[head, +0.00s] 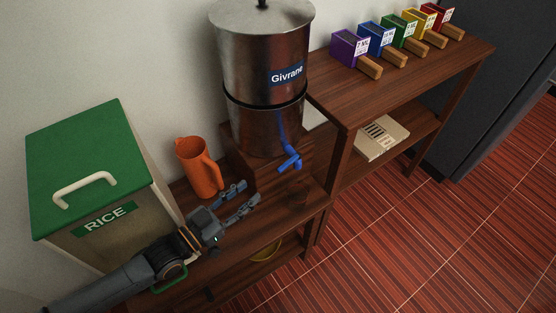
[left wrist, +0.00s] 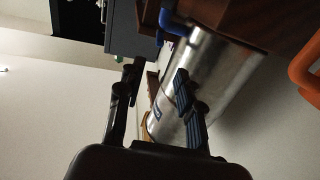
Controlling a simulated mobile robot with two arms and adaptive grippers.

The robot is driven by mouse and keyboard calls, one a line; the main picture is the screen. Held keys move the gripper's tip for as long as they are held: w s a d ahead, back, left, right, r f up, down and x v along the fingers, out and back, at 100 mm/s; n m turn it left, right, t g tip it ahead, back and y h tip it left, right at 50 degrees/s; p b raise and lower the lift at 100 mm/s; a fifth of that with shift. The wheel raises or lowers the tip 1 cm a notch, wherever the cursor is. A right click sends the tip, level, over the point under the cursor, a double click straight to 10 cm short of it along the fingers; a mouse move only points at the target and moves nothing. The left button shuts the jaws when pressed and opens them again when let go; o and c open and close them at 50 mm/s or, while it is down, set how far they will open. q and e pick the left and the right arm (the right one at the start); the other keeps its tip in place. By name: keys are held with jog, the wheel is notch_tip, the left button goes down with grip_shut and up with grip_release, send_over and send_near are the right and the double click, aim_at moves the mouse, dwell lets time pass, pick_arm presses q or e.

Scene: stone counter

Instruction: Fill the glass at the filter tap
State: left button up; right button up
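The steel water filter (head: 262,60), labelled Givrane, stands on a wooden block at the back. Its blue tap (head: 290,160) sticks out low on the front. A faint, dark see-through shape (head: 298,191) under the tap may be the glass; I cannot tell for sure. My left gripper (head: 248,194) is open and empty, its fingers apart, left of and below the tap over the wooden shelf. The left wrist view shows the open fingers (left wrist: 158,88) in front of the steel filter (left wrist: 218,85), with the blue tap (left wrist: 172,22) above.
An orange jug (head: 198,168) stands just behind my left gripper. A rice bin (head: 90,165) with a green lid stands to the left. A yellow item (head: 266,250) lies on the lower shelf. Coloured boxes (head: 375,40) with wooden handles line the right shelf.

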aim_at(281, 167)
pick_arm(q)
jog(key=p+x, duration=0.1)
jog(key=x, duration=1.1)
jog(key=shift+d, duration=0.15)
jog(key=shift+w+d+p, duration=0.3)
jog(key=shift+w+d, duration=0.1)
jog(key=shift+w, duration=0.05)
pick_arm(e)
jog(key=shift+s+d+r, duration=0.15)
jog(key=shift+d+r, duration=0.05)
jog(key=shift+r, duration=0.2)
jog(key=shift+s+d+r, duration=0.15)
jog(key=shift+r, duration=0.25)
pick_arm(q)
grip_shut()
pick_arm(e)
jog(key=shift+d, duration=0.45)
